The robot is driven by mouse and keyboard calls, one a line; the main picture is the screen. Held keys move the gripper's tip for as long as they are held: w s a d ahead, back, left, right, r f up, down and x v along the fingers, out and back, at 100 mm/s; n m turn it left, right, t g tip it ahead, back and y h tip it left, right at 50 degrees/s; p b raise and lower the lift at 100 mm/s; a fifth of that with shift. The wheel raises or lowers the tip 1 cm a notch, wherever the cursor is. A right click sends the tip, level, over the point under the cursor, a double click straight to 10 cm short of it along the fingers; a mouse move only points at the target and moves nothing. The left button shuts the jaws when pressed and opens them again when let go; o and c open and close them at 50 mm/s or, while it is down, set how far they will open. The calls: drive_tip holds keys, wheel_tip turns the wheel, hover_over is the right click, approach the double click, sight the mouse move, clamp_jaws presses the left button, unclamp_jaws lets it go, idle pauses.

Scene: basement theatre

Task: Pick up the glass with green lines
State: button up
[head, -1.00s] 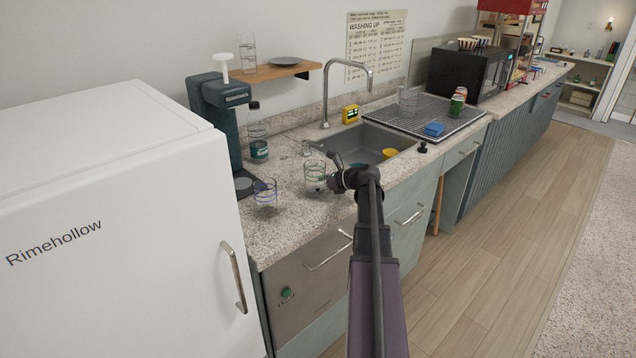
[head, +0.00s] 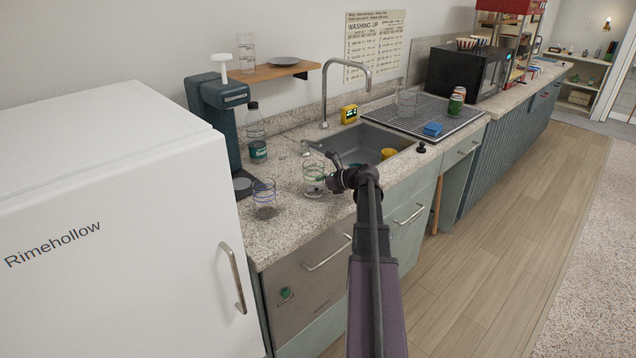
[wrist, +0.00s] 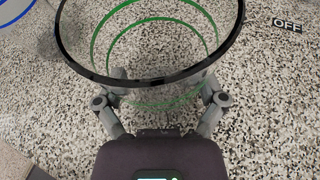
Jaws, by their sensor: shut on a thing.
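The glass with green lines (head: 313,181) stands on the speckled counter in front of the sink. In the wrist view the clear glass (wrist: 150,84) has a dark rim and green rings, and fills the upper middle. My gripper (wrist: 160,88) has one finger on each side of the glass, shut on it. In the head view my gripper (head: 335,172) reaches the glass from the right, and part of the fingers is hidden. Whether the glass's base touches the counter is hard to tell.
A glass with blue lines (head: 265,200) stands to the left, near the white fridge (head: 110,215). A coffee machine (head: 215,115) and a bottle (head: 256,135) are behind. The sink (head: 360,148) holds a yellow item (head: 388,153). A blue sponge (head: 432,129) lies on the drying mat.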

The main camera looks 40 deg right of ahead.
sight(322, 172)
drive_tip(key=shift+r+p, duration=1.95)
drive_tip(key=shift+r, duration=0.05)
drive_tip(key=s+d, duration=0.2)
drive_tip(key=d, duration=0.3)
drive_tip(key=s+d, duration=0.1)
drive_tip(key=d, duration=0.4)
drive_tip(key=s+d+r+p, duration=0.1)
drive_tip(key=s+d, duration=0.1)
drive_tip(key=d, duration=0.3)
drive_tip(key=shift+s, duration=0.3)
